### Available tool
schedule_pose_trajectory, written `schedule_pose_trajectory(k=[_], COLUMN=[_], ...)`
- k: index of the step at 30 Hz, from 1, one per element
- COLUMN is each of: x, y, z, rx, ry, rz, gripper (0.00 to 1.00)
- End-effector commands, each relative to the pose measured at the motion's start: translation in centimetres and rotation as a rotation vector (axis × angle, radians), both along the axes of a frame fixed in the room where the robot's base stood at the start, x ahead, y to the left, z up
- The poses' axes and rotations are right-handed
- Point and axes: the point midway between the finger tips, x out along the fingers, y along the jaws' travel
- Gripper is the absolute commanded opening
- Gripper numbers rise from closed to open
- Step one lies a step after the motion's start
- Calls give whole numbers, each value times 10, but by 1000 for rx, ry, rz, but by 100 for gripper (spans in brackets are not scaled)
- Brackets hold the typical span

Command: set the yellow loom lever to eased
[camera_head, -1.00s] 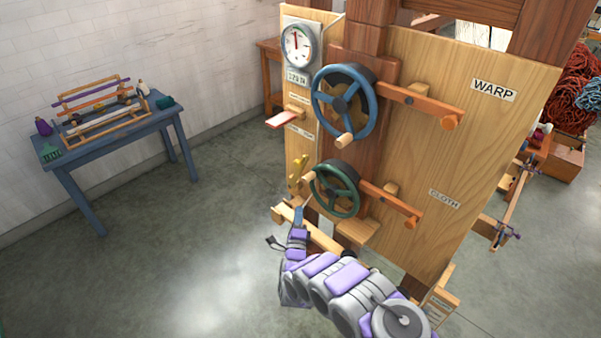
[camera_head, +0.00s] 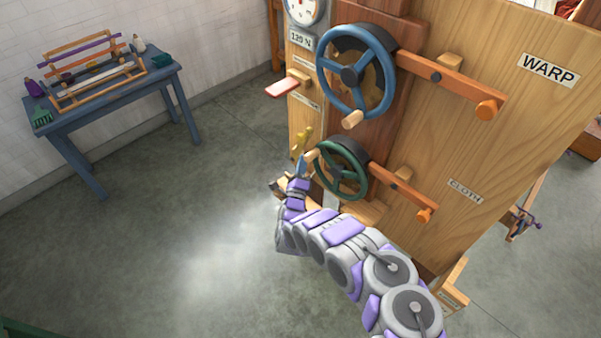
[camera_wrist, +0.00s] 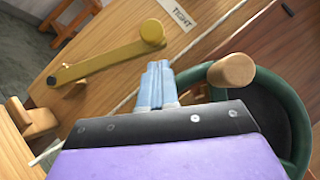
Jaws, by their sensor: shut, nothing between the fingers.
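The yellow loom lever (camera_wrist: 105,58) runs slantwise across the wooden panel in the wrist view. Its round knob (camera_wrist: 152,33) is at the upper right, close to a label reading TIGHT (camera_wrist: 181,15). In the head view the lever (camera_head: 308,134) is small, left of the green handwheel, and partly hidden by my gripper. My gripper (camera_wrist: 158,72) is shut and empty, its blue fingertips just below the lever in the wrist view. I cannot tell if they touch it. The gripper (camera_head: 302,166) also shows in the head view. No eased label is readable.
The green handwheel (camera_wrist: 299,130) with its wooden knob (camera_wrist: 232,71) is close to the right of my fingers. A blue table (camera_head: 110,108) stands left. The floor between is clear.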

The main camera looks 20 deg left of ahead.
Motion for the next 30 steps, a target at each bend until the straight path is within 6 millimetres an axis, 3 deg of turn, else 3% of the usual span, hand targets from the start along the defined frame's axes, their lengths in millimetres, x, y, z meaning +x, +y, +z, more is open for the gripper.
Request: schedule_pose_trajectory(k=[3, 10, 30], x=[18, 38, 48], y=[7, 9, 6], z=[4, 11, 20], rx=[2, 0, -20], ry=[-2, 3, 8], rz=[1, 2, 0], gripper=[0, 0, 0])
